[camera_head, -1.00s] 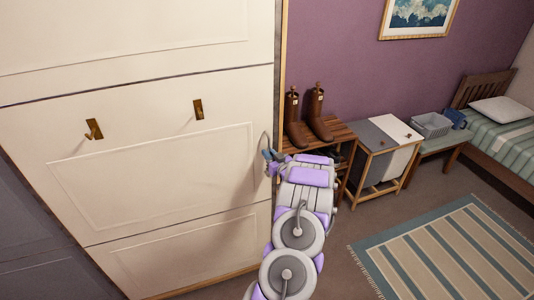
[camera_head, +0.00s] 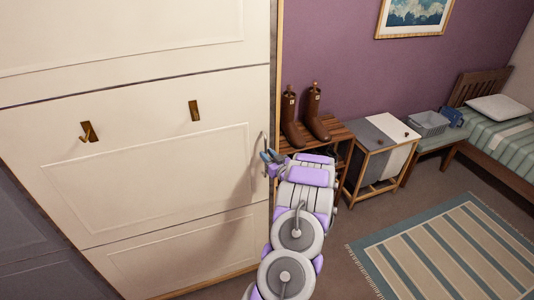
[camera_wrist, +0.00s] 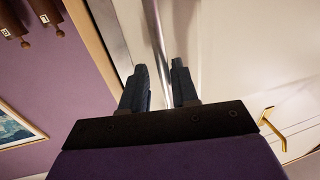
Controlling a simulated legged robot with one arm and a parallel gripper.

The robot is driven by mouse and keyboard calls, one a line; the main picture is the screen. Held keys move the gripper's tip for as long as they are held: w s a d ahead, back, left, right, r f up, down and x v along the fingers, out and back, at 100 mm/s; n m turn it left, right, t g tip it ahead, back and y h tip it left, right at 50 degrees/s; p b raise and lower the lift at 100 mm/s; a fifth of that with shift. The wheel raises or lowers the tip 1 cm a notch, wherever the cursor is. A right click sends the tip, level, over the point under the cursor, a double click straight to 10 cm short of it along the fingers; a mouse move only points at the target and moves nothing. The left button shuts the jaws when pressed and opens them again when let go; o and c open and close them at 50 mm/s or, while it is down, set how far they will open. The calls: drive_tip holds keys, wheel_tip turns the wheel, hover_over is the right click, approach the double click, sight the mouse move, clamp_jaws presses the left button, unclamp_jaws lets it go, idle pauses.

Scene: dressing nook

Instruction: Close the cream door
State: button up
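The cream door (camera_head: 150,180) fills the left of the head view, a tall panelled face with two brass hooks. A slim upright metal handle (camera_head: 265,150) is near its right edge, beside a wooden edge strip. How far the door stands open cannot be told. My gripper (camera_head: 269,157) is at the handle. In the wrist view my gripper (camera_wrist: 161,75) has its two dark fingers apart, pointing at the door face. The metal handle (camera_wrist: 156,30) runs down into the gap between them. Space shows beside the bar; contact is not clear.
Brown boots (camera_head: 304,122) stand on a slatted wooden rack right of the door. A grey and white hamper (camera_head: 378,155), a bench with a basket (camera_head: 429,124) and a bed follow. A striped rug (camera_head: 450,255) lies on the floor. A brass hook (camera_wrist: 271,128) juts from the door.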

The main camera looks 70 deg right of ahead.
drive_tip(key=v, duration=1.6)
drive_tip(key=shift+s+p, duration=0.15)
drive_tip(key=shift+p, duration=0.15)
